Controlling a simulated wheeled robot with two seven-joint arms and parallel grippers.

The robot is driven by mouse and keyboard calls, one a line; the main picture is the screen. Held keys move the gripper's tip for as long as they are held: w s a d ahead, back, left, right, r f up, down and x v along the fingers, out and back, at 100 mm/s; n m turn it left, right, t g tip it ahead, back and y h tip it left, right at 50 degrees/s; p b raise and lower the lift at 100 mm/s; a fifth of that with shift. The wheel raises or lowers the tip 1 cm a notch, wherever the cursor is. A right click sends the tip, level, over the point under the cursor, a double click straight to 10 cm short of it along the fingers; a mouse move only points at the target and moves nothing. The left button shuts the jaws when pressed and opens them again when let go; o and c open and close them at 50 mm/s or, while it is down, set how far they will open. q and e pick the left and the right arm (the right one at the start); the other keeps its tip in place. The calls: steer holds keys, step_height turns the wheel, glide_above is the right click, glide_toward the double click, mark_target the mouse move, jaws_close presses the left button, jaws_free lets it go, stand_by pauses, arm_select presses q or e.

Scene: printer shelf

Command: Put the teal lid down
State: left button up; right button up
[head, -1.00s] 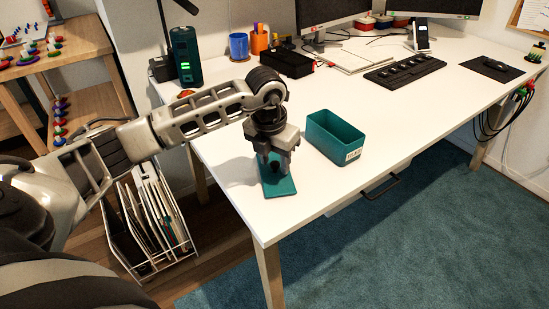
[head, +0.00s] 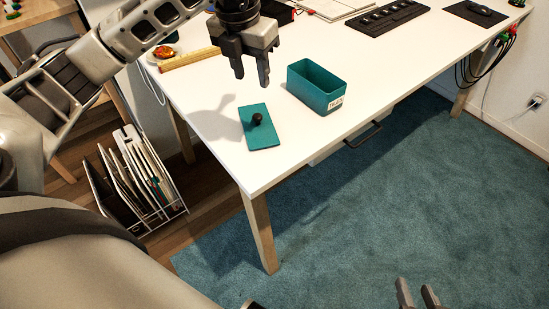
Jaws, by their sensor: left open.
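The teal lid (head: 262,136) lies flat on the white desk near its front left corner, with its dark round knob facing up. An open teal box (head: 318,90) with a small white label stands to the right of the lid, apart from it. My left gripper (head: 252,80) is open and empty, raised above the desk behind the lid and clear of it. My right gripper (head: 418,296) shows only its fingertips at the bottom edge, over the carpet, with a gap between them and nothing seen in it.
The white desk (head: 215,130) has free room around the lid. A wooden ruler (head: 190,59) and a small plate lie at the back left. A file rack (head: 150,205) stands on the floor at left.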

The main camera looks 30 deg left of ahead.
arm_select(q)
steer(key=s+d+f+m+g+h, duration=0.1)
steer(key=s+d+f+h, duration=0.25)
steer(key=d, duration=0.45)
steer(key=s+d+f+m+g+h, duration=0.1)
steer(key=s+d+f+m+h, duration=0.1)
steer(key=d+h, duration=0.45)
steer(key=s+d+r+n+t+h, duration=0.3)
steer(key=d+r+n+t+h, duration=0.3)
steer(key=d+r+n+h, duration=0.4)
steer(key=w+a+f+n+t+y, duration=0.1)
steer(key=a+f+n+t+y, duration=0.45)
steer(key=n, duration=0.55)
steer(key=a+f+n+t+y, duration=0.2)
steer(key=f+n+t+y, duration=0.4)
steer(key=f+n+y, duration=0.4)
steer(key=s+a+f+n+g, duration=0.1)
steer(key=s+f+n+g, duration=0.5)
steer(key=s+f, duration=0.2)
steer(key=shift+s+f+y, duration=0.2)
steer(key=shift+f+y, duration=0.25)
steer(key=shift+f, duration=0.25)
